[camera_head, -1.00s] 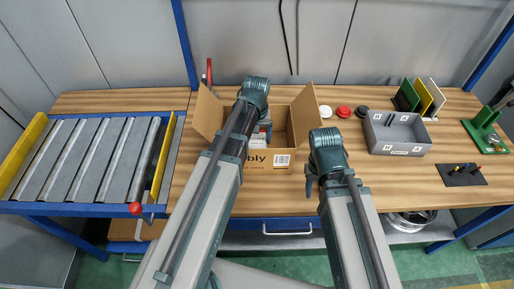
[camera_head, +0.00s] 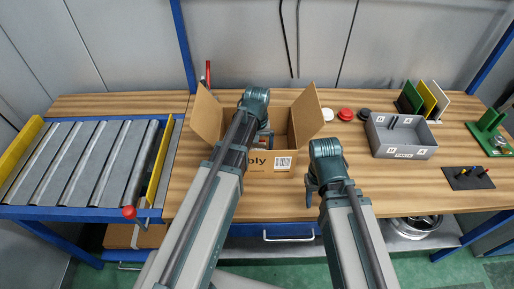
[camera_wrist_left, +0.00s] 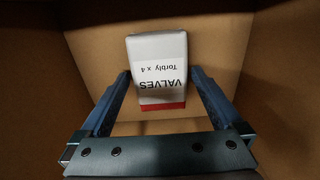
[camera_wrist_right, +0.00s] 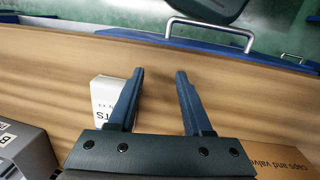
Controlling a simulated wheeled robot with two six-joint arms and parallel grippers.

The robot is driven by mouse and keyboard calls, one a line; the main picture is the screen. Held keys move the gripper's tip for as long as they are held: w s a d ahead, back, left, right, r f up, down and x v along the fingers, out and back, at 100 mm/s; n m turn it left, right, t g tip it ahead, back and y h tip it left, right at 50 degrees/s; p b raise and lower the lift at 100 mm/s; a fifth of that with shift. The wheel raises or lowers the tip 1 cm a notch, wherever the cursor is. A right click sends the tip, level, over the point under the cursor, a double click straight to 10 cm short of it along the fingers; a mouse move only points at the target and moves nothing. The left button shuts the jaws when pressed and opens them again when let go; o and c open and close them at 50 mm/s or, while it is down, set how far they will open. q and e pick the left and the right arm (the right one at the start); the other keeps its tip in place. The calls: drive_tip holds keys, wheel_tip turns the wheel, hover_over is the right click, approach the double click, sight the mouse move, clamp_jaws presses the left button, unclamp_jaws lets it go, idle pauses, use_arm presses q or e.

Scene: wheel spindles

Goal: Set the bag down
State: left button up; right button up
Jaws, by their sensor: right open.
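A white bag with a red end, labelled VALVES (camera_wrist_left: 158,70), is between the fingertips of my left gripper (camera_wrist_left: 160,76), which touch its sides. They are inside the open cardboard box (camera_head: 300,130); my left arm hides most of this in the head view. I cannot tell whether the bag touches the box floor. My right gripper (camera_wrist_right: 160,73) is open and empty above the table's front part, right of the box; it also shows in the head view (camera_head: 312,192). A second white packet, with lettering ending in TS (camera_wrist_right: 104,98), lies on the table beside its fingers.
Red and dark round parts lie behind the bin. A roller conveyor (camera_head: 85,160) is at the left. Bare wooden table (camera_head: 400,190) lies right of my right arm.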

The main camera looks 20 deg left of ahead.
use_arm(q)
drive_tip(key=shift+r, duration=0.15)
use_arm(e)
drive_tip(key=shift+r, duration=0.15)
use_arm(q)
wheel_tip(320, 180, up, 12)
drive_tip(key=p, duration=1.2)
use_arm(e)
wheel_tip(320, 180, up, 12)
